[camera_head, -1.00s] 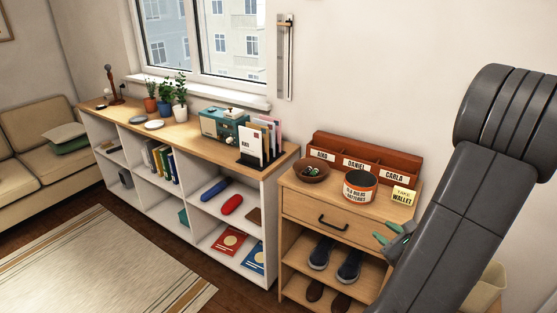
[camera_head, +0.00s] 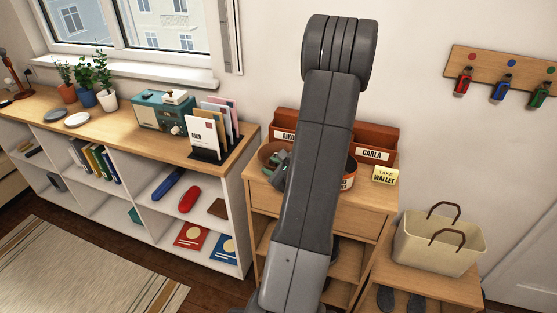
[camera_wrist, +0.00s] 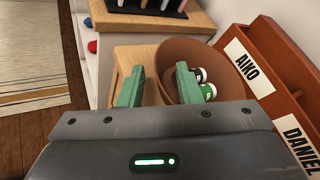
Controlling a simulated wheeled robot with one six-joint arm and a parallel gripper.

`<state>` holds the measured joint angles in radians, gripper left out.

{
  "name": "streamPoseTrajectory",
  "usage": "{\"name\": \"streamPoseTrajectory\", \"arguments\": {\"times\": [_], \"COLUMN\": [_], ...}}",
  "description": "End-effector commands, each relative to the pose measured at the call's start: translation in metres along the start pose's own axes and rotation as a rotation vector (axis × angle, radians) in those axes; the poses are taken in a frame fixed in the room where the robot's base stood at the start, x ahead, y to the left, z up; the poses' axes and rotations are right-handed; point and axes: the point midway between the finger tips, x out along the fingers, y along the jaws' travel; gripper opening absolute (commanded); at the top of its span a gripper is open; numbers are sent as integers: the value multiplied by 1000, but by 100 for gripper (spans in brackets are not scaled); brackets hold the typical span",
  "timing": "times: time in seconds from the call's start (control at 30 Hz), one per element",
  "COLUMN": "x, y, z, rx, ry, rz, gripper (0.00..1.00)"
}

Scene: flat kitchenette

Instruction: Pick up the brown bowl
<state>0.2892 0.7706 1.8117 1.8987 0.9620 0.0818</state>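The brown bowl (camera_head: 265,153) stands on the small wooden cabinet, partly hidden by my arm in the head view. In the wrist view the bowl (camera_wrist: 218,62) holds small green-and-white cylinders (camera_wrist: 204,86). My gripper (camera_wrist: 160,67) is open, its two green fingers apart at the bowl's near left side. The right finger overlaps the bowl's inside and the left finger is outside its left edge, with the rim between them in the picture. I cannot tell whether either finger touches it. The gripper (camera_head: 278,166) also shows at the bowl in the head view.
A reddish-brown organizer with name labels (camera_head: 375,142) stands behind the bowl. A white shelf unit (camera_head: 246,205) with a letter holder (camera_head: 206,154) stands to the left.

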Motion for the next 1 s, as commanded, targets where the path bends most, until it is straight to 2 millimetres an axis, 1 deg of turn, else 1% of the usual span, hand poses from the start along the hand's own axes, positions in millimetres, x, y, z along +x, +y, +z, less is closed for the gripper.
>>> {"name": "streamPoseTrajectory", "arguments": {"times": [0.2,0.3,0.57,0.73,1.0], "x": [27,34,37,36,36], "y": [-1,0,0,0,0], "z": [-2,-3,-3,-3,-3], "rx": [-1,1,0,0,0], "ry": [-1,0,0,0,0], "rz": [3,1,0,0,0], "gripper": [31,31,31,0,0]}}
